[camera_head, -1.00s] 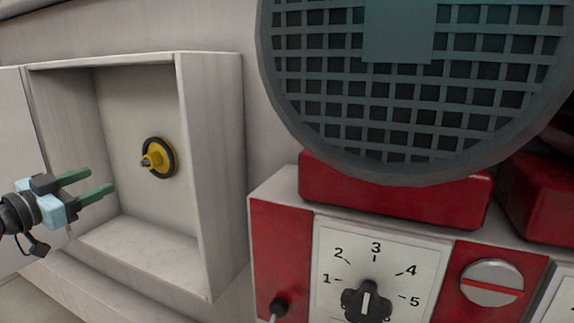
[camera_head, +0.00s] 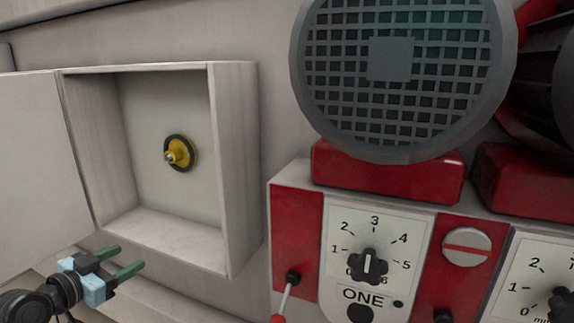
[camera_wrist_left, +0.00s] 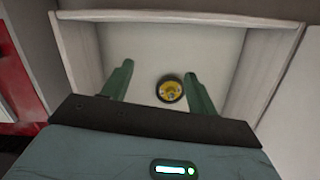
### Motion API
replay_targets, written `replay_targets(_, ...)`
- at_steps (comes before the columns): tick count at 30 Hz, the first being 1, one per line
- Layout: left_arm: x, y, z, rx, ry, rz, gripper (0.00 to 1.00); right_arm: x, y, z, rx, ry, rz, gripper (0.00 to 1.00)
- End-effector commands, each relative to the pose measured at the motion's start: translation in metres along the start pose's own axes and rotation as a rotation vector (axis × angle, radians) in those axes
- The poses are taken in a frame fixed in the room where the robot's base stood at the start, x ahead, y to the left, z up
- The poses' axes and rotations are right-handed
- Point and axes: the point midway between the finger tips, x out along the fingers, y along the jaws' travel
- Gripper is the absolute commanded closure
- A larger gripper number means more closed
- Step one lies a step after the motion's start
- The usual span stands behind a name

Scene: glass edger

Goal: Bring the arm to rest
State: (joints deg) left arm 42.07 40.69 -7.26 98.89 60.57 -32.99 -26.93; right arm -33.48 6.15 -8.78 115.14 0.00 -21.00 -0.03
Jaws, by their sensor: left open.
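My left gripper (camera_head: 126,259) is at the lower left of the head view, below and in front of the open box on the wall. Its two green fingers are apart with nothing between them. In the left wrist view the open fingers (camera_wrist_left: 158,84) point at the box, and the yellow knob with a black ring (camera_wrist_left: 170,90) shows beyond them, apart from them. In the head view this knob (camera_head: 180,152) sits on the back wall of the box. My right gripper is not in view.
The white box (camera_head: 234,165) has its door (camera_head: 40,165) swung open to the left. To the right is a red and white panel with a numbered dial (camera_head: 368,264), a lever (camera_head: 288,290) and a large grey round grille (camera_head: 405,90) above.

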Motion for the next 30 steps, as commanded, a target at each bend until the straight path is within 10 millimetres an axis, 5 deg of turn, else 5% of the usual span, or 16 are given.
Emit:
replay_targets(8, -0.028, 0.099, 0.126, -0.096, -0.171, 0.011, 0.41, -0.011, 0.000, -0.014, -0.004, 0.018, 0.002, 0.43)
replay_targets(15, -0.086, 0.187, 0.208, -0.173, -0.306, 0.002, 0.41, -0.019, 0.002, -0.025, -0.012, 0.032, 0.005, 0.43)
replay_targets(24, -0.188, 0.289, 0.271, -0.257, -0.464, -0.033, 0.41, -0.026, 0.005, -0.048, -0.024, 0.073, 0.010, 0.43)
replay_targets(30, -0.256, 0.342, 0.287, -0.296, -0.555, -0.064, 0.41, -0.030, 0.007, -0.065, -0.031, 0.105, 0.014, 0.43)
